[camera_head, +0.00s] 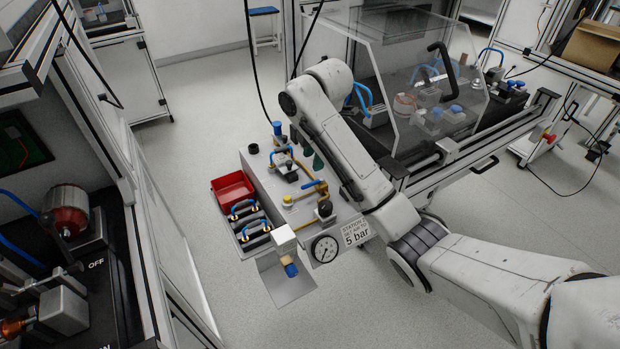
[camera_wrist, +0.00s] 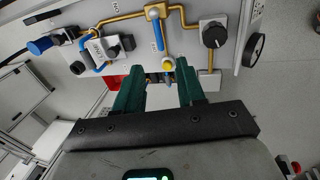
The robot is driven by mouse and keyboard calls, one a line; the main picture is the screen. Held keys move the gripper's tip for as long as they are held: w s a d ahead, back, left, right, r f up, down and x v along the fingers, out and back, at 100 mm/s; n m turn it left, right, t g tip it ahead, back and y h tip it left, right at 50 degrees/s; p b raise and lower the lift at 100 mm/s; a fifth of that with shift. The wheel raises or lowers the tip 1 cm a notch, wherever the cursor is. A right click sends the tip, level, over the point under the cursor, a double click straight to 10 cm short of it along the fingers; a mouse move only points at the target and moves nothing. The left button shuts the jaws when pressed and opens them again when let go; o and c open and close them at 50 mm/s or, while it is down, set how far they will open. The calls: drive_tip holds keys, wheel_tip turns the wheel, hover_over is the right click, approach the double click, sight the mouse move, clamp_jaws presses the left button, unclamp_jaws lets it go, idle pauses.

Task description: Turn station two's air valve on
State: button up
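Station two's panel (camera_head: 270,185) carries brass pipes, and a sign (camera_head: 355,232) reading "STATION 2" and "5 bar" hangs at its front. The air valve has a blue lever (camera_wrist: 158,34) on a pale pivot in the brass pipe; the lever lies across the pipe in the wrist view. A black knob (camera_wrist: 215,35) is right of it and a round gauge (camera_head: 324,248) is at the panel's front. My gripper (camera_wrist: 160,68) has green fingers, apart and empty. They are near the panel, below the lever in the wrist view; the exact gap is unclear.
A yellow-topped fitting (camera_wrist: 168,65) shows between the fingertips. A blue hose fitting (camera_wrist: 90,50) is left of the lever. A red bin (camera_head: 232,188) sits at the panel's left side. A clear-walled enclosure (camera_head: 410,80) stands behind my arm.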

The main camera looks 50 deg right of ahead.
sight(311, 185)
drive_tip(key=f, duration=0.3)
drive_tip(key=w+f, duration=0.1)
drive_tip(key=f, duration=0.3)
drive_tip(key=w+d+f, duration=0.1)
drive_tip(key=f, duration=0.2)
drive_tip(key=shift+f+b, duration=0.15)
drive_tip(key=shift+b, duration=0.25)
clamp_jaws()
